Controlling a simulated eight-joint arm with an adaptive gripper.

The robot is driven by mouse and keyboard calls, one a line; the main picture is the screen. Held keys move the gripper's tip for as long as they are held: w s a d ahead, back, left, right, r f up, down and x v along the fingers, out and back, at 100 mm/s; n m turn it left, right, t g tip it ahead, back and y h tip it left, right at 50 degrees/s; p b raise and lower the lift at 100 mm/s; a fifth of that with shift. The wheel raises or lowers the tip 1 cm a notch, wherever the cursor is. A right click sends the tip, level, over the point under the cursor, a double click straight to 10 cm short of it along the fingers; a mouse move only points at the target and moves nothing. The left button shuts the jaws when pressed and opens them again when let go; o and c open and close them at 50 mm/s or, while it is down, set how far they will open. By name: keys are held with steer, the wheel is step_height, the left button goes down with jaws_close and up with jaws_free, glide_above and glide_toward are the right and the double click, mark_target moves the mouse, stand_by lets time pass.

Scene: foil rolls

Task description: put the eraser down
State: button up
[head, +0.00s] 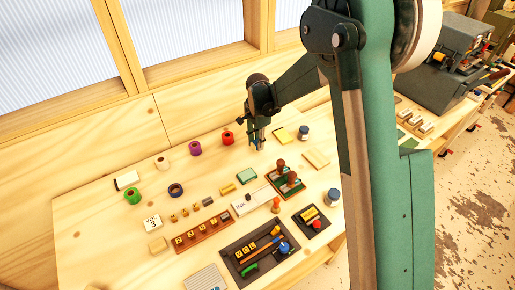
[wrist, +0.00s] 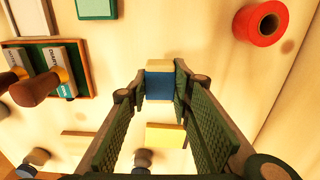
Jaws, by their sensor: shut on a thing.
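The eraser, a small block with a blue sleeve and a cream end, is held between the fingertips of my gripper (wrist: 160,92) in the wrist view, where its cream end (wrist: 159,64) shows. In the head view my gripper (head: 257,143) points down over the back part of the wooden table (head: 95,235), and a bit of the blue eraser shows at its tips. My gripper is shut on the eraser. I cannot tell whether the eraser touches the table.
A red roll (head: 227,138) stands left of my gripper; it also shows in the wrist view (wrist: 261,23). A yellow pad (head: 280,135) and a blue-lidded jar (head: 304,132) are to the right. A stamp tray (head: 284,183) lies in front. Bare wood lies around the gripper.

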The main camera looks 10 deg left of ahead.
steer(key=shift+f, duration=1.75)
steer(key=shift+f, duration=0.2)
steer(key=o, duration=0.9)
steer(key=shift+r, duration=0.25)
step_height(320, 180, up, 12)
steer(key=shift+f, duration=0.1)
